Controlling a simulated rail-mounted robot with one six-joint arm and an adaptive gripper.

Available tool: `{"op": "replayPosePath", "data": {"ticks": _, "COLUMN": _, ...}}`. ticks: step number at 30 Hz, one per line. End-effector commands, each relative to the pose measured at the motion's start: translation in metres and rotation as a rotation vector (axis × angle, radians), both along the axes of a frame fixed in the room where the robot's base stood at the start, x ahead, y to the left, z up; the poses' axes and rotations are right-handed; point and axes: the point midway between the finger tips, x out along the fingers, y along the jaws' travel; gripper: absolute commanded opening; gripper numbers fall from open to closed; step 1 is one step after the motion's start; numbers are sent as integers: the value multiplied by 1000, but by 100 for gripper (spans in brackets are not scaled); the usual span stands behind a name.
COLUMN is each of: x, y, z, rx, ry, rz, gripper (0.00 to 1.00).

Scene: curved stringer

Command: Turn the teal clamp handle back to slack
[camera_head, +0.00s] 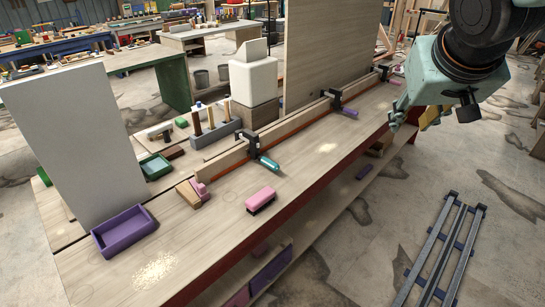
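The clamp with the teal handle (268,163) is fixed on the long wooden stringer, near the middle of the bench. Its dark body (251,144) sits over the strip, and the handle points toward the front right. My gripper (412,118) hangs at the upper right, beyond the bench's front edge and well apart from the teal handle. Its fingers are small and partly turned away, so I cannot tell how far they are open. A yellowish part shows beside them; I cannot tell what it is.
Another clamp has a purple handle (348,112), and a third clamp (384,72) stands farther back. A pink-topped block (260,199) lies in front of the teal handle. A purple tray (125,232), a tool holder (216,132) and a tall panel (330,50) also stand on the bench.

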Motion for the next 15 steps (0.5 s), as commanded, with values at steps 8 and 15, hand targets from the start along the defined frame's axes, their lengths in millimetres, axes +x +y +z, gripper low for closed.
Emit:
{"op": "replayPosePath", "data": {"ticks": 8, "x": 63, "y": -1, "z": -9, "rx": 3, "ry": -66, "rz": 36, "gripper": 30}}
{"op": "replayPosePath", "data": {"ticks": 15, "x": 113, "y": 3, "z": -21, "rx": 21, "ry": -117, "rz": 75, "gripper": 30}}
